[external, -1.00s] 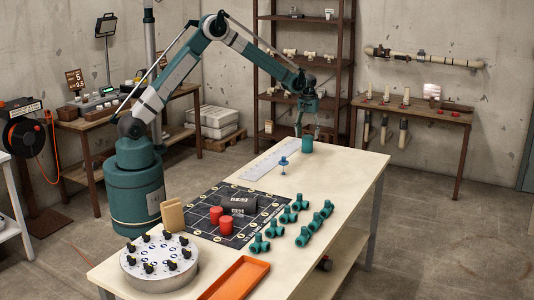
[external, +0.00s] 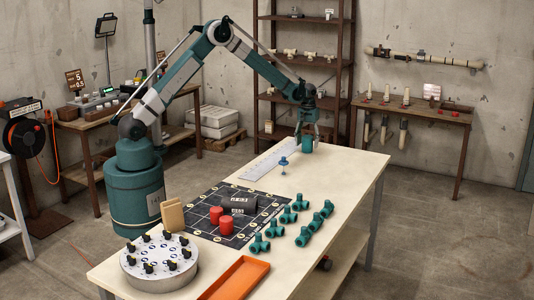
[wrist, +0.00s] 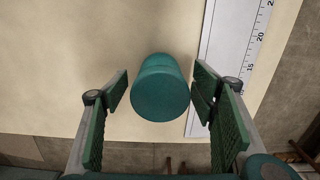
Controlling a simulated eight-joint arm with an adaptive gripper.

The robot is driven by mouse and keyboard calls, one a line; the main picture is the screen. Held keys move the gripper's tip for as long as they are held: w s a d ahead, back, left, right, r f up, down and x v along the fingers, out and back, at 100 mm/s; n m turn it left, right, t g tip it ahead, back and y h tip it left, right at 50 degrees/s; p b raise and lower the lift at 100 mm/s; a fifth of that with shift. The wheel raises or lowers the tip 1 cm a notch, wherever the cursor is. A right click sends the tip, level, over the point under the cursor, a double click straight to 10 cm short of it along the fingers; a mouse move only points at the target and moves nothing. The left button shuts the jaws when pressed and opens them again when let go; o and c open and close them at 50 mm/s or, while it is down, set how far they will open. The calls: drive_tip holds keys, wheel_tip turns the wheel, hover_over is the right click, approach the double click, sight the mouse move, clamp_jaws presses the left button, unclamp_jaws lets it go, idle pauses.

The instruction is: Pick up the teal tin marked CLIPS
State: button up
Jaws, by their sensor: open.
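A teal tin (external: 307,144) stands upright near the far end of the table. In the wrist view the teal tin (wrist: 160,88) sits between the two finger pads of my gripper (wrist: 161,100). The pads are apart, with a gap on the left side of the tin and a smaller one on the right. No marking shows on the tin in these views. My gripper (external: 307,132) points down over the tin in the external view and is open.
A white ruler (external: 259,160) lies beside the tin. A blue spindle-like piece (external: 283,163) stands nearer. Several teal pipe fittings (external: 303,236), a gridded black mat (external: 192,209), red cylinders (external: 226,225), an orange tray (external: 236,279) and a round knobbed disc (external: 160,262) occupy the near table.

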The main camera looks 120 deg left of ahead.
drive_tip(key=shift+f, duration=0.75)
drive_tip(key=c, duration=1.1)
